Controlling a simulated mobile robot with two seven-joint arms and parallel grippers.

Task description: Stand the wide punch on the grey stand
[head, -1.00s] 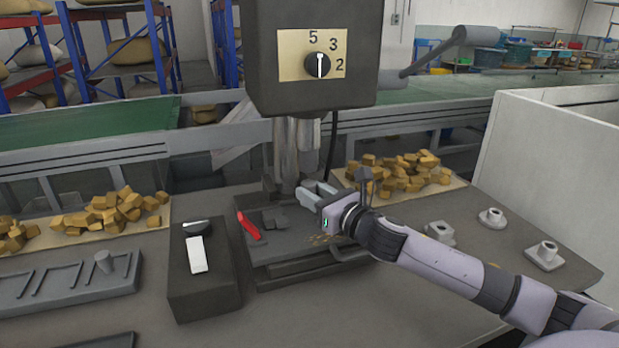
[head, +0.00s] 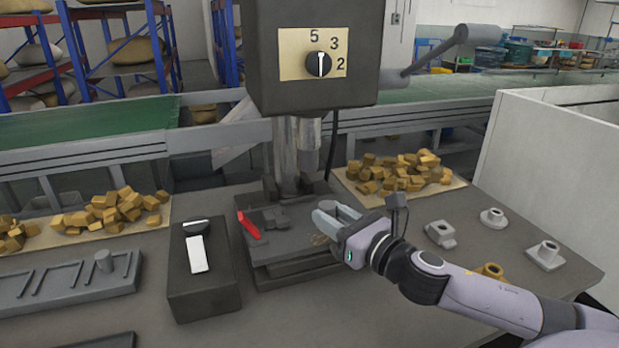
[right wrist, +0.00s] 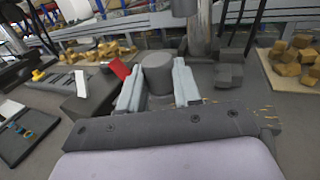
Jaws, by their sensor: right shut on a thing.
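My right gripper (head: 338,215) is shut on a short grey cylinder, probably the wide punch, which shows upright between the fingers in the right wrist view (right wrist: 158,72). It is over the right part of the drill press table; whether the cylinder touches the table is unclear. At the right of the workbench stand a darker grey square-based piece (head: 440,234), a light grey round-based one (head: 492,217), a light grey square-based one (head: 546,255) and a brass-coloured one (head: 489,271). I cannot tell which grey one is the stand. My left gripper is not in view.
The drill press head (head: 313,90) and its column rise behind the gripper. A red handle (head: 248,225) lies on the press table. A dark box (head: 204,275) stands left of it. Brass-coloured blocks (head: 395,172) are piled behind right. A pale wall (head: 560,150) borders the right.

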